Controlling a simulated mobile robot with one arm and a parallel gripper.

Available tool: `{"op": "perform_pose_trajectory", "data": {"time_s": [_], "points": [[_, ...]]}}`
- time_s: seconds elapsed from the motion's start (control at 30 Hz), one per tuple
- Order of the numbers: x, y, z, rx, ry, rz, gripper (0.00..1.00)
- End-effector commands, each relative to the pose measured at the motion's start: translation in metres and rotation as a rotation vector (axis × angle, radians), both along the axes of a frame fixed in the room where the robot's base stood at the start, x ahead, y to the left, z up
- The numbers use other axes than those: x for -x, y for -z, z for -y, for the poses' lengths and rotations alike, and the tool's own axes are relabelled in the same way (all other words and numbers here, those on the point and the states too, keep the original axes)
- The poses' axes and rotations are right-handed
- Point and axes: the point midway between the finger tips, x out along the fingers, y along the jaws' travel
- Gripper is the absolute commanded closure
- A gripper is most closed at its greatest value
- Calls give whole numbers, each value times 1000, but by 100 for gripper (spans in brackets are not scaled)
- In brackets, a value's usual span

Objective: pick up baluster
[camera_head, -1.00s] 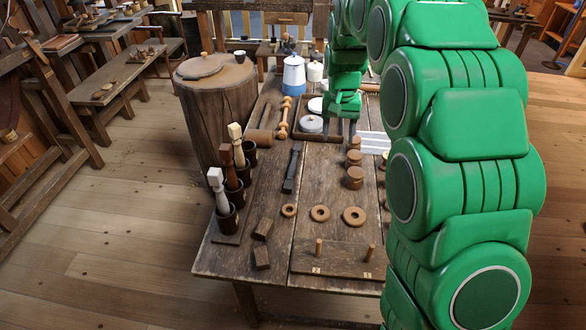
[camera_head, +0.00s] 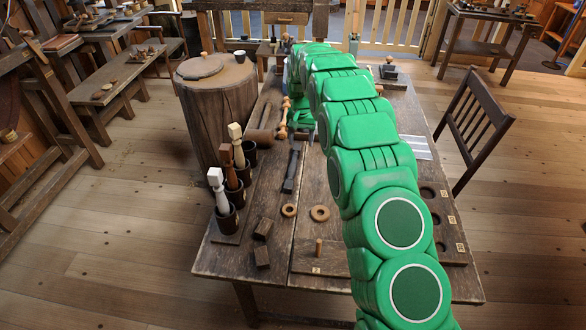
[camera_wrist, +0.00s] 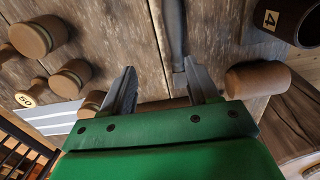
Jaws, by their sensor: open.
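A light brown turned spindle, which looks like the baluster (camera_head: 284,121), lies lengthwise on the workbench in the head view, left of my green arm. My gripper (camera_wrist: 160,72) shows in the wrist view, pointing down at the bench with its two dark fingers apart. Brown wood (camera_wrist: 152,105) shows between the fingers near the palm; I cannot tell whether it is the baluster. A long dark tool (camera_wrist: 170,28) lies on the planks beyond the fingertips.
A wooden mallet (camera_head: 262,136) lies left of the spindle; its head (camera_wrist: 258,80) is close to the right finger in the wrist view. Pale and brown turned pieces stand in dark cups (camera_head: 227,218) at the bench's left edge.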

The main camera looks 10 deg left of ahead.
Motion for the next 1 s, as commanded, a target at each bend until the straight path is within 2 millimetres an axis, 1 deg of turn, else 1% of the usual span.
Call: {"op": "perform_pose_trajectory", "data": {"time_s": [0.03,0.1,0.3,0.43,0.6,0.83,1.0], "points": [[-5,9,-5,-1,-1,2,40],[-10,19,-11,-3,-1,4,40],[-17,33,-21,-6,1,8,40],[-17,40,-22,-6,1,7,40],[-17,57,-22,-5,1,6,40],[-18,71,-23,-6,1,9,40],[-18,92,-25,-5,1,7,40]]}}
